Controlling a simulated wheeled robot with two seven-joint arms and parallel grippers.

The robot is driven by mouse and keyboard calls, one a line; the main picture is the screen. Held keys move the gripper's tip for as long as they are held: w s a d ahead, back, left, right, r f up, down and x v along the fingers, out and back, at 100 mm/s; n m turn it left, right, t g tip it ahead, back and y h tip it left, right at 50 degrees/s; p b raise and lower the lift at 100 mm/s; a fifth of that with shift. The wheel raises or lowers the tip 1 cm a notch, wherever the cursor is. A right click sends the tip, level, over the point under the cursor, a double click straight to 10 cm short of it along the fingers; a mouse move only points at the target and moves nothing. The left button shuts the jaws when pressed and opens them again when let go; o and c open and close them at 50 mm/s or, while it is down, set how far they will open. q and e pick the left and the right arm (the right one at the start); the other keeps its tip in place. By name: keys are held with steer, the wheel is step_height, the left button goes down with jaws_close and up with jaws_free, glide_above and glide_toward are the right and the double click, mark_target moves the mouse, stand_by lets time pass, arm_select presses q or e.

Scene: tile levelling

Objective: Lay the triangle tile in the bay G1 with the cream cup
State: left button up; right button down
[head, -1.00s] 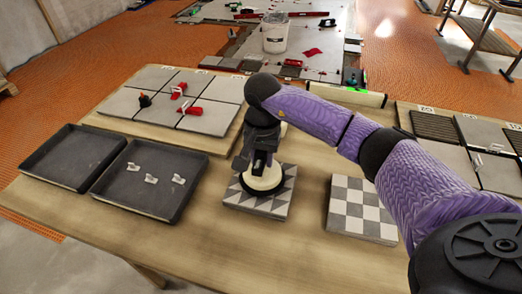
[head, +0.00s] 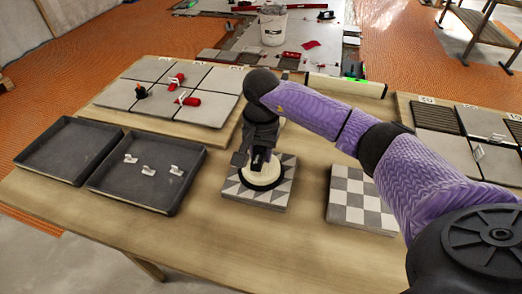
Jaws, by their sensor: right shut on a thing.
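The triangle tile (head: 235,188), patterned in grey and white triangles, lies on the table in the middle of the head view. The cream cup (head: 262,172), with a dark rim at its base, is on top of this tile. My right gripper (head: 260,156) is shut on the cream cup from above and hides part of it. Whether the tile is lifted off the table cannot be told. The bay G1 cannot be made out; a rack of bays (head: 437,146) at the right edge has labels too small to read surely. My left gripper is not in view.
A checkered tile (head: 361,205) lies to the right on the table (head: 290,229). Two dark trays stand at the left, the nearer (head: 133,194) holding white clips (head: 149,170). A grey tile panel (head: 159,95) with red tools (head: 187,100) lies behind them.

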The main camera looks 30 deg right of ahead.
steer(key=c, duration=0.5)
jaws_free()
steer(key=shift+o, duration=0.7)
